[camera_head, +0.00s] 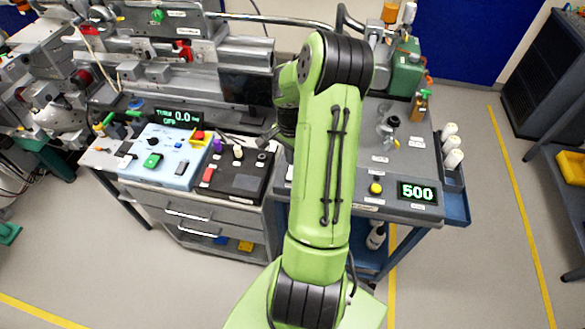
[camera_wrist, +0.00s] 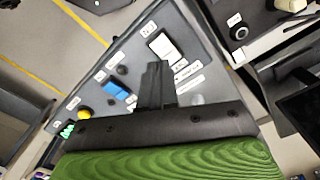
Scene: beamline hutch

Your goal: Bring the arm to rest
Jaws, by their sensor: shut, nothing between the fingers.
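My green arm (camera_head: 325,160) rises in the middle of the head view, bent at a dark top joint, and its far part drops behind the upper link. My gripper (camera_wrist: 157,70) shows in the wrist view as dark fingers held together with nothing between them. It is above a grey panel (camera_wrist: 130,52), and the picture does not tell how far above. The fingers point between a blue switch (camera_wrist: 115,90) and a white switch (camera_wrist: 165,46). In the head view the fingertips are hidden by the arm.
A light-blue control box (camera_head: 165,155) and a black box (camera_head: 238,172) stand left of my arm. The right bench carries a yellow knob (camera_head: 376,188), a display reading 500 (camera_head: 417,193) and a green unit (camera_head: 403,70). White bottles (camera_head: 452,150) stand at its edge.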

